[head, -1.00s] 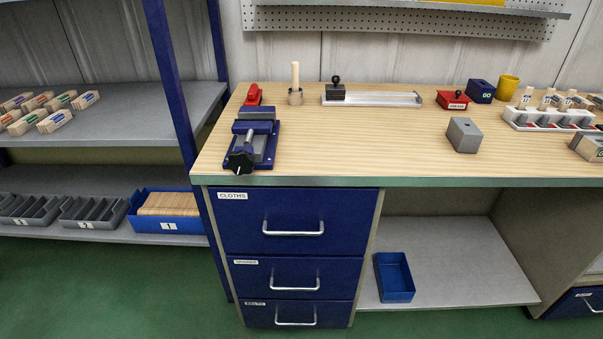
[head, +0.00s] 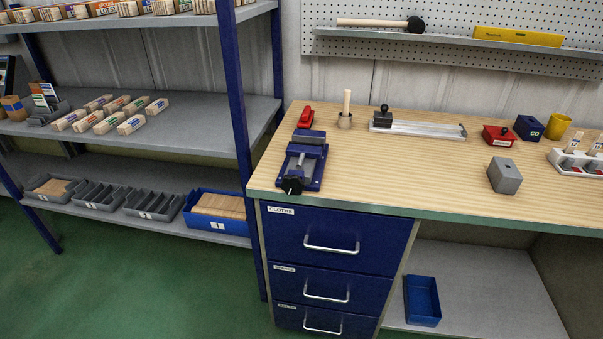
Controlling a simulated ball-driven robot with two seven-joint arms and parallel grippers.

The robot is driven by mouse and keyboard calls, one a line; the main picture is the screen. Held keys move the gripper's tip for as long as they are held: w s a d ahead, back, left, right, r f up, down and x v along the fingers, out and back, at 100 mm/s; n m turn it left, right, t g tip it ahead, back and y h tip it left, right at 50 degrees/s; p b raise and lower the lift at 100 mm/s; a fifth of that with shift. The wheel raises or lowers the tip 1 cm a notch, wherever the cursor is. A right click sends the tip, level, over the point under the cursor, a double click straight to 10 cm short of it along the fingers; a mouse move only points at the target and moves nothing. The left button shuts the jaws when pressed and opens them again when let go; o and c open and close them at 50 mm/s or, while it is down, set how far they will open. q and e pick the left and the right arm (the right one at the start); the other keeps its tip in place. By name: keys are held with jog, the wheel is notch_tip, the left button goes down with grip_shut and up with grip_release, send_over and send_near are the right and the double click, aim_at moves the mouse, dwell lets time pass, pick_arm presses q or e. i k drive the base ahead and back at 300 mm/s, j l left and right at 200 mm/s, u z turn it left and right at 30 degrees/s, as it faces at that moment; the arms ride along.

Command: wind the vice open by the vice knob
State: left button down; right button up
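The blue vice (head: 307,160) sits at the left end of the wooden bench top, near its front left corner. Its black round vice knob (head: 292,186) faces the front edge of the bench, on the end of a grey screw. The jaws look close together, but I cannot tell from here if there is a gap. Neither of my grippers shows in the head view, and nothing touches the vice or the knob.
A metal rail (head: 420,128) and a grey block (head: 505,176) lie to the right. Shelves (head: 190,125) stand left of the bench. The green floor in front is clear.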

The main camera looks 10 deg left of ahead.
aim_at(292, 185)
jog(key=u, duration=0.35)
jog(key=i+j+z, duration=0.35)
jog(key=j, duration=0.25)
jog(key=j+z, duration=0.15)
jog(key=z, duration=1.05)
